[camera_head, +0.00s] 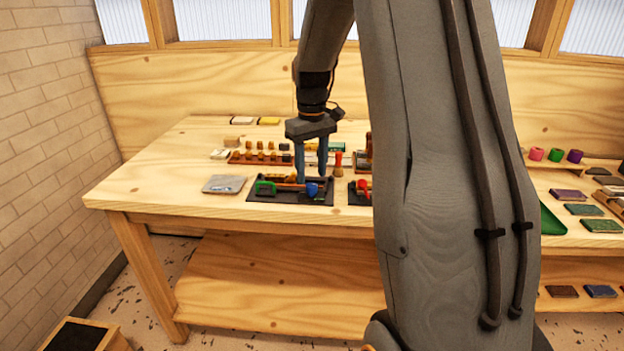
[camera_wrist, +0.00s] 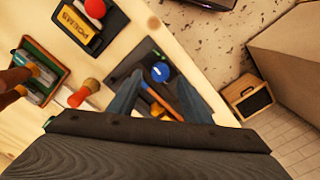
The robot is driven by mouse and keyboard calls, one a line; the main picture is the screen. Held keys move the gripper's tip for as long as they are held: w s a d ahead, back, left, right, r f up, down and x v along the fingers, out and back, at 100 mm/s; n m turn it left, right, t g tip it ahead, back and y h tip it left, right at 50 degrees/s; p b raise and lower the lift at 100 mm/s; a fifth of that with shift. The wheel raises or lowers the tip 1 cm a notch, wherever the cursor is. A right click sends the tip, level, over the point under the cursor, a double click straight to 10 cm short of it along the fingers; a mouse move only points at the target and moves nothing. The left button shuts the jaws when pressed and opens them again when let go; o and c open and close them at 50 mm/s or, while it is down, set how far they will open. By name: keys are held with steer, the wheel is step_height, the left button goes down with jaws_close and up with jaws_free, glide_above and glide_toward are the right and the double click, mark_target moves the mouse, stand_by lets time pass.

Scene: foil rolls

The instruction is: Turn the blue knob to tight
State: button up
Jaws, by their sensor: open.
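The blue knob (camera_head: 312,189) sits at the right end of a black plate (camera_head: 290,198) near the table's front edge. A green clamp-like part (camera_head: 265,187) and an orange-brown bar share this plate. My gripper (camera_head: 310,180) points down over the plate, open, with its fingertips close above the knob. In the wrist view the blue knob (camera_wrist: 160,71) appears between the two spread fingertips, and the orange bar (camera_wrist: 158,101) runs below it. I cannot tell whether either finger touches the knob. No tight mark is readable.
A second dark plate with a red knob (camera_wrist: 95,8) and a yellow label is beside it. A wooden-handled tool with a red end (camera_wrist: 78,99) stands nearby. A grey pad (camera_head: 224,184) lies left of the plate. The table's left end is clear.

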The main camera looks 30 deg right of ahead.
mark_target(311, 184)
steer(key=shift+f, duration=1.85)
steer(key=c, duration=1.1)
steer(key=shift+o, duration=0.2)
steer(key=shift+p, duration=0.35)
steer(key=m+p, duration=0.1)
steer(key=m, duration=0.4)
steer(key=shift+m, duration=0.3)
steer(key=m+p, duration=0.1)
steer(key=m, duration=0.4)
steer(key=shift+m, duration=0.3)
